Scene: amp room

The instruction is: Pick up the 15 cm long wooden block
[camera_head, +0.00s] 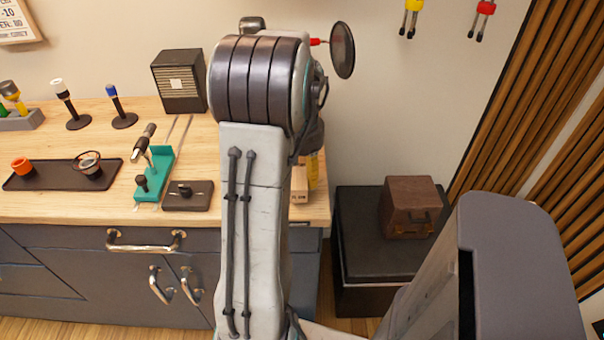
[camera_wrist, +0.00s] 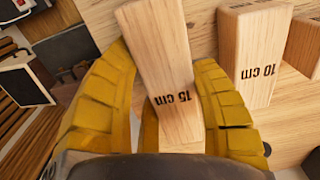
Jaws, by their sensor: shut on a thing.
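The 15 cm wooden block (camera_wrist: 158,50) is pale wood with a dark "15 cm" label and shows in the middle of the wrist view. My gripper (camera_wrist: 165,85) is shut on it, with one yellow ribbed finger on each side. The block's lower end is near the palm. I cannot tell whether it is clear of the worktop. In the head view my arm hides most of the gripper. A strip of yellow finger shows just right of the arm, beside a pale wooden block (camera_head: 299,185) whose label is too small to read surely.
A "10 cm" block (camera_wrist: 256,50) stands close right of the gripper in the wrist view, with another block (camera_wrist: 306,45) beyond it. On the worktop (camera_head: 120,212), left of my arm, are a teal stand (camera_head: 153,178) and a dark tray (camera_head: 60,176). A black cabinet (camera_head: 370,262) stands right.

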